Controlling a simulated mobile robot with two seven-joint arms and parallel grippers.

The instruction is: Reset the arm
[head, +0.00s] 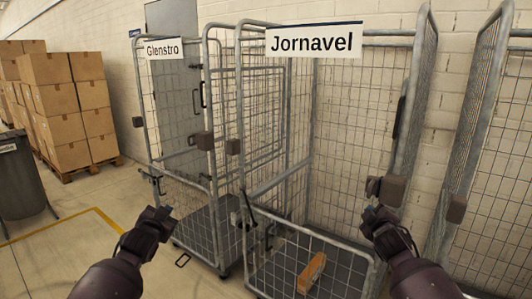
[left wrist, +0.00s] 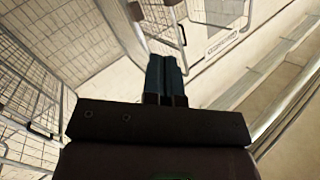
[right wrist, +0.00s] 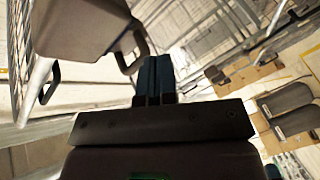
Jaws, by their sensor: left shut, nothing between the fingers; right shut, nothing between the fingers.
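My left gripper (head: 157,215) is raised in front of the left cage, with its fingers shut and empty. In the left wrist view its fingers (left wrist: 166,80) are pressed together. My right gripper (head: 376,217) is raised at the front right of the Jornavel cage, also shut and empty. Its closed fingers show in the right wrist view (right wrist: 154,80). In the head view it appears close to the cage's right side; I cannot tell whether they touch.
The Jornavel roll cage (head: 262,219) holds an orange-brown box (head: 311,273) on its floor. The Glenstro roll cage (head: 178,181) stands to its left and looks empty. Another cage side (head: 474,130) is at the right. Stacked cartons (head: 57,100) and a grey bin (head: 20,180) are at left.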

